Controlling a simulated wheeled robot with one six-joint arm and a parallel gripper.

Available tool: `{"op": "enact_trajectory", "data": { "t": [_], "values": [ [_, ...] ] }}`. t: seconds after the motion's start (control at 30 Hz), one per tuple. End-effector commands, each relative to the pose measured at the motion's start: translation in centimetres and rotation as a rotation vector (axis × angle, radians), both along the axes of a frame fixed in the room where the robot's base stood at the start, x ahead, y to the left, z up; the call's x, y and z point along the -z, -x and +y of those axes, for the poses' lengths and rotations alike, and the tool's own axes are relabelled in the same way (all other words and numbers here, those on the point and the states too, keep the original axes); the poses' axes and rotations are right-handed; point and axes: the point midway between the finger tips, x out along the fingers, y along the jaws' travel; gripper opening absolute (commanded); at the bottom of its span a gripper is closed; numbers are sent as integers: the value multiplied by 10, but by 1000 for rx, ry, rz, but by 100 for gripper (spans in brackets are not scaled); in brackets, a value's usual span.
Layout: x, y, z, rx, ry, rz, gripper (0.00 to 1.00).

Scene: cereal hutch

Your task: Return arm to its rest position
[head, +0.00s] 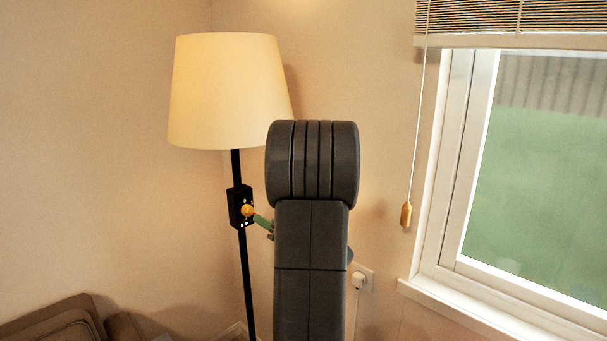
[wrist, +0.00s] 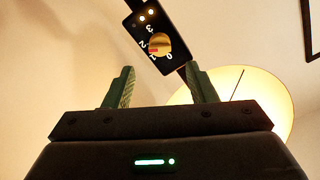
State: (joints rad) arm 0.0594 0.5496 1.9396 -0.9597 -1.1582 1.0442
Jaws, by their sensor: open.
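My gripper (wrist: 159,72) is open, with its two green fingers apart and nothing between them in the wrist view. In the head view a green finger (head: 262,221) shows just right of the lamp's control box, and my arm hides the rest of the gripper. The black control box (head: 236,206) sits on the lamp pole and has an orange-yellow knob (head: 247,210). In the wrist view the knob (wrist: 159,44) lies ahead of the fingertips, apart from them. Its dial has the numbers 0 to 3, and a red mark shows near the 1.
The floor lamp's cream shade (head: 228,90) glows above the box. A window (head: 535,180) with a blind (head: 510,15) and a hanging cord pull (head: 406,214) is at right. A wall socket (head: 362,278) is low behind my arm. Brown furniture (head: 60,322) stands at lower left.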

Motion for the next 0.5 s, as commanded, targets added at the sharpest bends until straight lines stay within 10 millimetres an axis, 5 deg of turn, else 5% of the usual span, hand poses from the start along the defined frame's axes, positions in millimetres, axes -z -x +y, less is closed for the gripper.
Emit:
{"op": "enact_trajectory", "data": {
  "t": [0.33, 0.5],
  "values": [
    [-2, -50, 52, -4, 1, 1, 51],
    [3, -49, 50, 1, 114, -116, 51]
  ]
}}
